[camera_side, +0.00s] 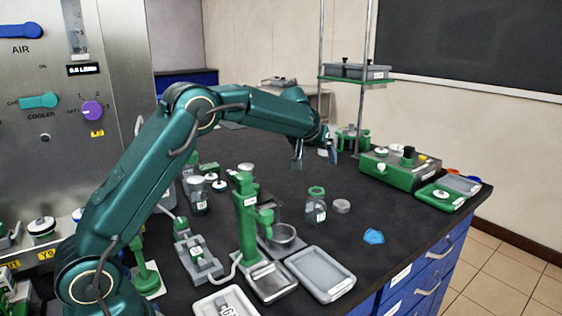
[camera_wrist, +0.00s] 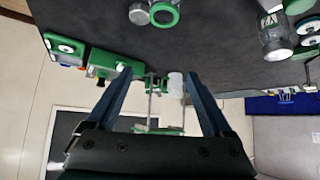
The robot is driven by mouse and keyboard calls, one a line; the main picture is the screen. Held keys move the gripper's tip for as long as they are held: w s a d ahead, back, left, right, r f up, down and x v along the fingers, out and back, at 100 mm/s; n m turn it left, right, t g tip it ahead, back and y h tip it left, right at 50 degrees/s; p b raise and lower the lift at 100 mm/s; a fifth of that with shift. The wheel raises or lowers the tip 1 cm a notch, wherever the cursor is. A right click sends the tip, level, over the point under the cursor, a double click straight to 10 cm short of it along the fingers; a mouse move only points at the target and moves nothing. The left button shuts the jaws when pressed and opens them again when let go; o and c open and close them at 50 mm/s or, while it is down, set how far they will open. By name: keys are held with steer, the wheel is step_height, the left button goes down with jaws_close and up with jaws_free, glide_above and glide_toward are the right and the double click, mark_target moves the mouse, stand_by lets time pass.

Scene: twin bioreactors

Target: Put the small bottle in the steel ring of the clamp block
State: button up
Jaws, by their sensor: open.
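The small bottle (camera_side: 315,208), clear with a green collar and a pale label, stands upright on the dark bench. In the wrist view its green rim (camera_wrist: 165,13) shows at the top edge, with the rest cut off. A steel ring (camera_side: 284,234) sits on a grey plate beside a green upright with a clamp (camera_side: 264,220), left of and nearer than the bottle; it looks empty. I cannot see it in the wrist view. My gripper (camera_side: 316,151) is open and empty, above and behind the bottle in the side view. Its spread fingers also show in the wrist view (camera_wrist: 158,78).
A grey cylinder (camera_side: 342,206) stands close right of the bottle. A blue crumpled item (camera_side: 374,236) lies nearer the edge. A grey tray (camera_side: 320,274) is in front. A larger bottle (camera_side: 197,195) stands left. A green box (camera_side: 400,170) is at the right. Bench behind the bottle is clear.

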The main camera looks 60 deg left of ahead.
mark_target(316, 191)
step_height(316, 191, down, 9)
steer(key=shift+f, duration=0.15)
steer(key=shift+x, duration=2.5)
jaws_close()
